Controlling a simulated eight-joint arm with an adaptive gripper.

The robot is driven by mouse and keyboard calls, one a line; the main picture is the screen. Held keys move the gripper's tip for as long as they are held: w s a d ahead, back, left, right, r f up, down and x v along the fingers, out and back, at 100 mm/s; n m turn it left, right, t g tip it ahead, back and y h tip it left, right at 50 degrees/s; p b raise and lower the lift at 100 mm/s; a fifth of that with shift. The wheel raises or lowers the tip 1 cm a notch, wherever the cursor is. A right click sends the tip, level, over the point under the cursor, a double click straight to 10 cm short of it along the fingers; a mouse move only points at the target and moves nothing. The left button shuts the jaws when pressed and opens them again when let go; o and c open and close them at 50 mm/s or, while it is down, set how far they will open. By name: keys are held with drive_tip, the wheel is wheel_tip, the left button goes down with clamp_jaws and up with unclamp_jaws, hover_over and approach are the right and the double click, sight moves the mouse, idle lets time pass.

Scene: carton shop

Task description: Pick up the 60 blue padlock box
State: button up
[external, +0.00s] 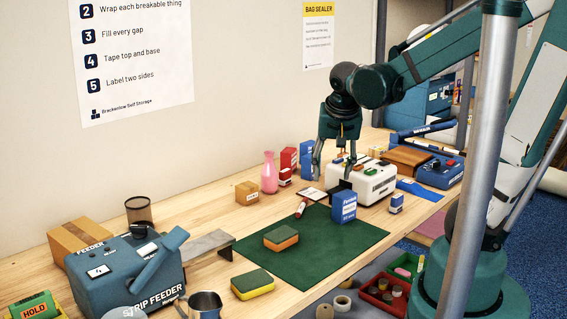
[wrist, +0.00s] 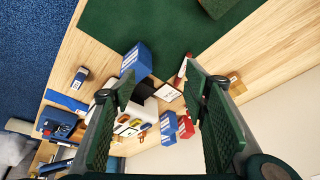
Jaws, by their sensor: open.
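Several blue boxes are in view; the number 60 is not readable on any. A larger blue box with a white label (external: 343,205) stands upright on the green mat's back right part; the wrist view also shows it (wrist: 137,62). A small blue and white box (external: 396,203) stands to its right, and in the wrist view (wrist: 81,78). A tall blue box (external: 307,159) stands at the back beside red boxes, also in the wrist view (wrist: 168,128). My gripper (external: 333,168) is open and empty, pointing down above the bench behind the mat. Its two fingers (wrist: 163,88) frame the wrist view.
A white machine (external: 370,183) stands close to my gripper's right. A pink vase (external: 269,175), a cardboard box (external: 247,192) and red boxes (external: 288,160) stand at the back.

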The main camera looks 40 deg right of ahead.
sight(342, 195)
drive_tip(key=d+f+m+g, duration=0.1)
drive_tip(key=f+m, duration=0.1)
drive_tip(key=w+d+f+m+g+h, duration=0.1)
drive_tip(key=d+f+m, duration=0.1)
drive_tip(key=m, duration=0.1)
drive_tip(key=w+d+f+m+g, duration=0.1)
drive_tip(key=d+f+m, duration=0.1)
drive_tip(key=shift+w+d+f+m+h+p, duration=0.15)
drive_tip(key=shift+f+m+h+p, duration=0.1)
drive_tip(key=shift+m+h+p, duration=0.1)
drive_tip(key=shift+d+f+m+g+h, duration=0.25)
drive_tip(key=shift+d+f+m+g, duration=0.25)
drive_tip(key=shift+f+m, duration=0.45)
drive_tip(key=shift+d, duration=0.1)
drive_tip(key=shift+x, duration=1.25)
drive_tip(key=shift+f, duration=0.1)
drive_tip(key=shift+b+x, duration=0.6)
drive_tip(key=shift+x, duration=1.9)
drive_tip(key=c, duration=1.2)
